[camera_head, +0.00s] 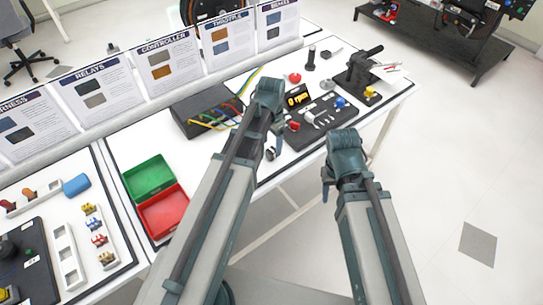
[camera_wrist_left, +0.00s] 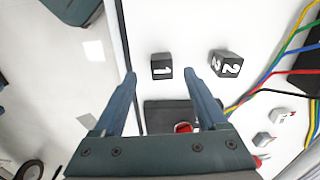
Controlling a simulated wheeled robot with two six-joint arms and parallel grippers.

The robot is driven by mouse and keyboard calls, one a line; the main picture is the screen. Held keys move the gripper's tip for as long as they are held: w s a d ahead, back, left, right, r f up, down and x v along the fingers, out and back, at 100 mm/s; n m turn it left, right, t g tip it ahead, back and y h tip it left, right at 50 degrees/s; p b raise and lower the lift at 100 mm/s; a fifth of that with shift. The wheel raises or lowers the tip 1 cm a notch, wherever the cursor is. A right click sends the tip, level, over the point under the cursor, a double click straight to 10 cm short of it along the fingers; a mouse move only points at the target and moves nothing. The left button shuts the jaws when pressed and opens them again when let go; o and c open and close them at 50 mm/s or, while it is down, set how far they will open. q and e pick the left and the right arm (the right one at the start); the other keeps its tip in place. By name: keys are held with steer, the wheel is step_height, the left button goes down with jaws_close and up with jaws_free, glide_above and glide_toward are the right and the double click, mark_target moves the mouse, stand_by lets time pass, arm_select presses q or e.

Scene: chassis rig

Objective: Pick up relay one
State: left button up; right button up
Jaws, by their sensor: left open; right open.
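Relay one, a small black block with a white 1 (camera_wrist_left: 162,66), sits on the white table in the left wrist view. My left gripper (camera_wrist_left: 160,75) is open, with relay one lying just beyond and between its two fingertips, not gripped. Relay two, a black block with a white 2 (camera_wrist_left: 227,63), stands a little to the right of it. In the head view my left gripper (camera_head: 270,88) is over the table, and I cannot make out the relays there. My right gripper (camera_head: 343,140) is off the table's front edge; its fingers are hard to see.
A dark box with coloured wires (camera_head: 205,108) lies left of my left gripper. A dark board with a meter and small parts (camera_head: 318,122) is to its right. A green bin (camera_head: 149,177) and red bin (camera_head: 164,212) stand further left. Open floor lies to the right.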

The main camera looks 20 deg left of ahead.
mark_target(271, 150)
arm_select(q)
steer(key=f+b, duration=0.5)
steer(key=shift+w+f, duration=0.1)
steer(key=shift+w, duration=0.1)
steer(key=shift+c, duration=0.3)
jaws_close()
